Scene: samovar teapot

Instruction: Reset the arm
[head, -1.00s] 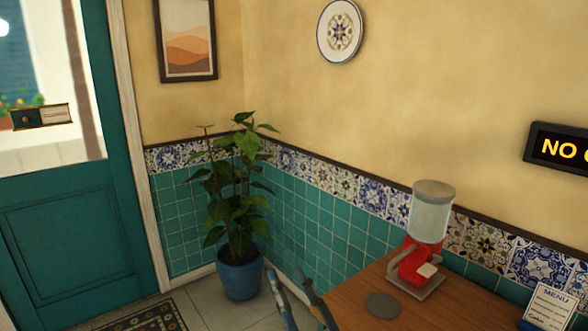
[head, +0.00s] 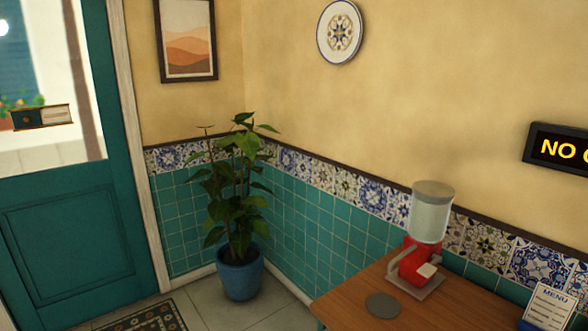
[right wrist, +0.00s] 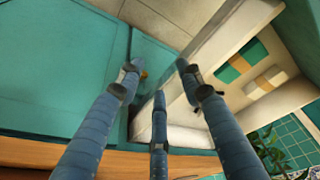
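My right gripper (right wrist: 160,85) shows in the right wrist view, with three blue fingers spread apart. Nothing is held between the fingertips. No gripper or arm shows in the head view now. My left gripper is in neither view.
A wooden table (head: 350,299) stands at lower right in the head view, with a red-based dispenser (head: 430,225), a dark round disc (head: 383,305) and a menu card (head: 548,308). A potted plant (head: 239,274) stands in the corner. A teal door (head: 70,240) is at left.

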